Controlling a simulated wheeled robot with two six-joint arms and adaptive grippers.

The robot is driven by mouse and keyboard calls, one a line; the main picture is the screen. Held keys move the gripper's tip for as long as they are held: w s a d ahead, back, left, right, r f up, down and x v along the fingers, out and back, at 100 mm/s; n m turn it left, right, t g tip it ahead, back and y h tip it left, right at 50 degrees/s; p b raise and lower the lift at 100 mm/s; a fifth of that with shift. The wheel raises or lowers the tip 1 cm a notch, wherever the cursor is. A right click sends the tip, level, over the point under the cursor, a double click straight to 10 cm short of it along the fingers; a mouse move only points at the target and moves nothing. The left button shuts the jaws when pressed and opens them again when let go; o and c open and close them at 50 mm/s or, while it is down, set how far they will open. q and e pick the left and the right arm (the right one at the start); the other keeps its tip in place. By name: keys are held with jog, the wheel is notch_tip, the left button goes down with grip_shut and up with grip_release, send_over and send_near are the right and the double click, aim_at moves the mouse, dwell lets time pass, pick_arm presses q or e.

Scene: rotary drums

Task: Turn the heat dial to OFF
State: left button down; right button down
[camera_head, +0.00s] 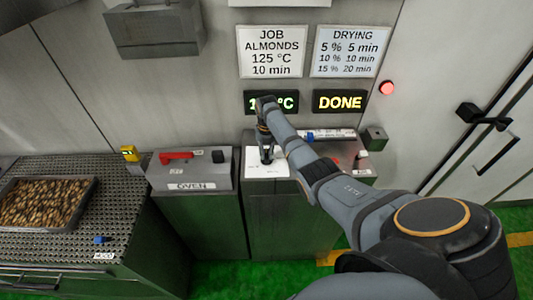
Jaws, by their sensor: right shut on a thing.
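The heat dial (267,158) appears as a small dark knob on a white plate (262,172) on top of the middle green-grey cabinet. My right gripper (266,146) points straight down over it, with its fingers shut on the dial. The gripper and wrist hide most of the dial, so its pointer and markings cannot be read. My left gripper is out of view.
The OVEN box (190,170) with a red handle (176,155) stands left of the plate. A tray of almonds (45,203) lies on the perforated bench. A partly covered temperature display (285,102), a DONE display (340,101) and a red lamp (386,87) are on the wall.

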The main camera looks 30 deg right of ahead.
aim_at(267, 154)
jog(key=shift+w+d+r, duration=0.15)
jog(key=shift+w+r, duration=0.1)
jog(key=shift+r, duration=0.1)
jog(key=c, duration=1.6)
grip_release()
jog(key=o, duration=0.3)
jog(key=shift+s+f, duration=0.15)
jog(key=shift+f, duration=0.1)
notch_tip(267, 154, up, 12)
jog(key=shift+r, duration=0.1)
jog(key=shift+f, duration=0.2)
